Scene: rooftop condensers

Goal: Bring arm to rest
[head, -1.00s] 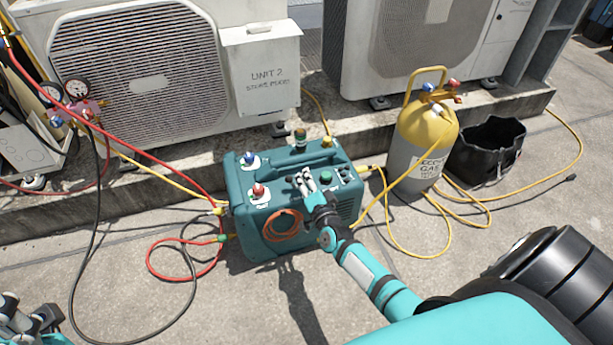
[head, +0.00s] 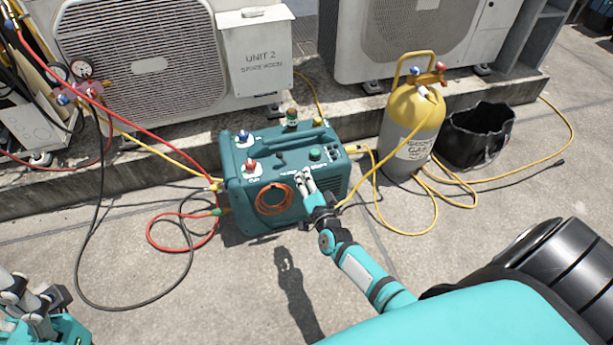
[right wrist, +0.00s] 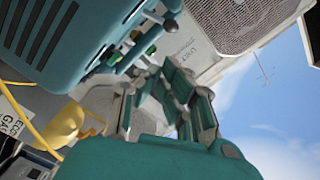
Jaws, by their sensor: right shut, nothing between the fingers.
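My right gripper (head: 305,180) is shut and empty. In the head view it shows in front of the teal recovery machine (head: 240,205), over the upper part of its front side; I cannot tell whether it touches. It also shows in the right wrist view (right wrist: 165,80), with the teal machine (right wrist: 85,35) at the upper left, apart from the fingers there. My left gripper (head: 25,300) is at the lower left corner of the head view, partly cut off; its jaw state is unclear.
A yellow and grey gas cylinder (head: 412,115) and a black bucket (head: 478,135) stand right of the machine. Red, black and yellow hoses (head: 405,233) loop over the concrete. Condenser units (head: 150,60) stand behind on a ledge. The floor in front of the machine is mostly clear.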

